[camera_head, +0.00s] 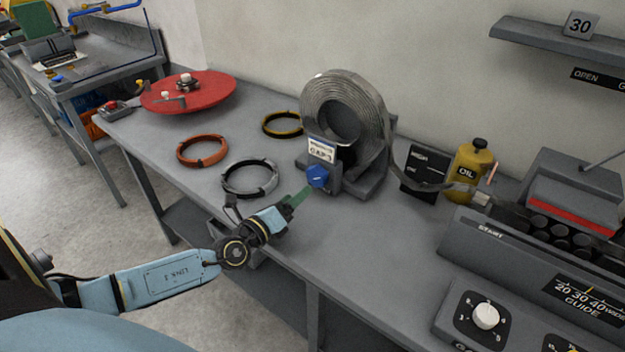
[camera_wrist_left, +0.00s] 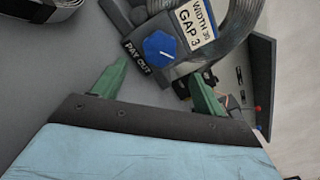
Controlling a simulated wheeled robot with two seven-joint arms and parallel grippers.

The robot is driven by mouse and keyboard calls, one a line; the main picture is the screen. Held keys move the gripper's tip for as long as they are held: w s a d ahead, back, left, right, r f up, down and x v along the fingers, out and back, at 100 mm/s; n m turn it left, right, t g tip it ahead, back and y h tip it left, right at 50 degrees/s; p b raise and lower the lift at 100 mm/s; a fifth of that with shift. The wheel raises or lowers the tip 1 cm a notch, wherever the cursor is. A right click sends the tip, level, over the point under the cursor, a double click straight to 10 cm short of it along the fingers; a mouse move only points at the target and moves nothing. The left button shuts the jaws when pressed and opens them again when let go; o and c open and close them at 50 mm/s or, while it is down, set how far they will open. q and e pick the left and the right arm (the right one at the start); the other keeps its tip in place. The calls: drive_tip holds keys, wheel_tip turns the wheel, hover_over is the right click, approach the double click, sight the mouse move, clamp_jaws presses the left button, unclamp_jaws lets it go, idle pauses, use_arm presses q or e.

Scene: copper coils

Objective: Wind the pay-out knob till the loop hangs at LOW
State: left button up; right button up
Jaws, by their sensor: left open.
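The blue pay-out knob (camera_head: 317,177) sits on the front of the grey coil stand, below a white card. In the left wrist view the knob (camera_wrist_left: 159,50) has a white pointer line and a PAY OUT label beside it. My left gripper (camera_head: 303,193) is open just in front of the knob. In the wrist view its green fingertips (camera_wrist_left: 158,72) are apart, with the knob ahead between them, not gripped. The metal strip loop (camera_head: 425,186) runs from the coil (camera_head: 345,90) past the black HIGH board (camera_head: 425,172). Its LOW mark cannot be made out. My right gripper is not in view.
A yellow oil can (camera_head: 471,165) stands right of the board. A grey machine with a dial (camera_head: 485,316) fills the right. Grey, orange and yellow-black rings and a red turntable (camera_head: 205,97) lie left on the bench. The bench front centre is clear.

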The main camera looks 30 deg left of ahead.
sight(314, 179)
use_arm(q)
drive_tip(key=w, duration=0.6)
drive_tip(key=shift+w+d, duration=0.25)
drive_tip(key=shift+w, duration=0.65)
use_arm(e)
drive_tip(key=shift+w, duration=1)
use_arm(q)
drive_tip(key=shift+c, duration=0.4)
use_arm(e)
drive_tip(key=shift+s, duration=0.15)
use_arm(q)
drive_tip(key=c, duration=0.9)
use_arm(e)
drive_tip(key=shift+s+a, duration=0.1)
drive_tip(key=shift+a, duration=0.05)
use_arm(q)
drive_tip(key=shift+m, duration=0.4)
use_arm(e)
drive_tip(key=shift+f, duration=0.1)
use_arm(q)
drive_tip(key=m, duration=0.4)
drive_tip(key=shift+m+b, duration=0.3)
drive_tip(key=shift+b, duration=0.05)
drive_tip(key=m, duration=0.5)
drive_tip(key=shift+f, duration=0.1)
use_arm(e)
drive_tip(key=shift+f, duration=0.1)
